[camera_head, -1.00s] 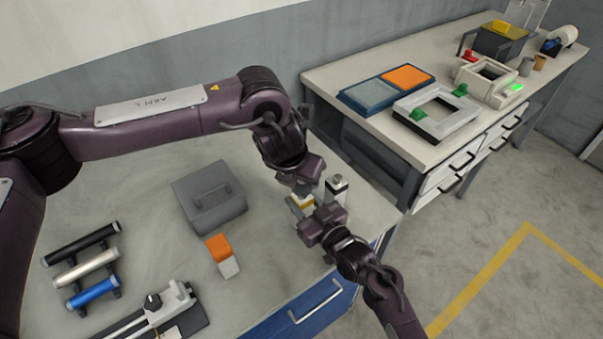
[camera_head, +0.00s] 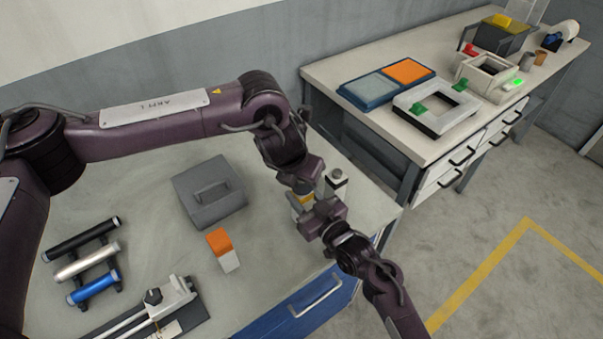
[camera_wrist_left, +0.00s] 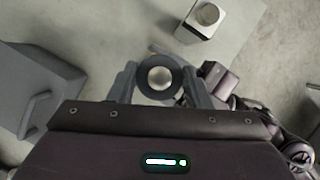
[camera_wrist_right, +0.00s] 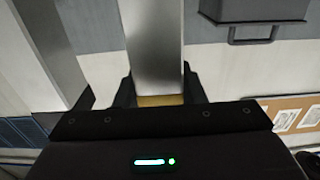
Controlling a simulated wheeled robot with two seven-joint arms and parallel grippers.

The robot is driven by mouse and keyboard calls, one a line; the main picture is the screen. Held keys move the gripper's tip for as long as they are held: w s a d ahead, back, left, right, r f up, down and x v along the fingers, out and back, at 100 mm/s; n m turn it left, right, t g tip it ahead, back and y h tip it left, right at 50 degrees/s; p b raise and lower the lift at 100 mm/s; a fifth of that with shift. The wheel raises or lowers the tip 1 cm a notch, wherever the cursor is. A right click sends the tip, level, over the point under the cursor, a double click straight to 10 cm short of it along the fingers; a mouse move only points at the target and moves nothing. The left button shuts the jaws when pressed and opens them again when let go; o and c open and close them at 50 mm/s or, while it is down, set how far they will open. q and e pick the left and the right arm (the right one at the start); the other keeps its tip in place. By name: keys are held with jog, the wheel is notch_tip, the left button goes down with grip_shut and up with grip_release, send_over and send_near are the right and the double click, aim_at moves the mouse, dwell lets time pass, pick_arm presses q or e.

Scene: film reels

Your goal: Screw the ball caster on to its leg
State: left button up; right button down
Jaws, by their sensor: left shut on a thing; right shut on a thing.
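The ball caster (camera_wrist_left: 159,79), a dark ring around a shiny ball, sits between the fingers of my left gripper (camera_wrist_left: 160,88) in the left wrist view. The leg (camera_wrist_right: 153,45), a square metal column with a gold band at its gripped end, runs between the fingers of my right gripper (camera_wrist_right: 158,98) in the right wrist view. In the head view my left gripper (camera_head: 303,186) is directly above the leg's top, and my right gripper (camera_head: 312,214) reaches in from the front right. Whether caster and leg touch is hidden by the grippers.
A pale square post with a round knob (camera_head: 337,180) stands close behind the grippers. A grey lidded box (camera_head: 209,198), an orange-and-white block (camera_head: 222,250) and a rack of coloured cylinders (camera_head: 88,262) are left. A second bench (camera_head: 345,72) is behind right.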

pick_arm(q)
jog(key=shift+f, duration=0.4)
jog(key=m, duration=0.2)
jog(key=m+g+h, duration=0.1)
jog(key=m, duration=0.2)
jog(key=shift+w+a+h, duration=0.1)
jog(key=shift+h, duration=0.2)
jog(key=m+g, duration=0.1)
jog(key=m, duration=0.2)
jog(key=shift+m+g+h, duration=0.3)
jog(key=shift+h, duration=0.1)
jog(key=m+g, duration=0.1)
jog(key=m, duration=0.3)
jog(key=shift+w, duration=0.1)
jog(key=m+g, duration=0.2)
jog(key=m, duration=0.3)
jog(key=m+g, duration=0.1)
jog(key=m, duration=0.1)
jog(key=m+y, duration=0.1)
jog(key=m, duration=0.1)
jog(key=shift+d+f+g, duration=0.15)
jog(key=shift+d+g, duration=0.1)
jog(key=shift+g, duration=0.05)
jog(key=m, duration=0.2)
jog(key=m+g+y, duration=0.1)
jog(key=m, duration=0.1)
jog(key=shift+w+m+y, duration=0.1)
jog(key=shift+m+y, duration=0.2)
jog(key=shift+a, duration=0.1)
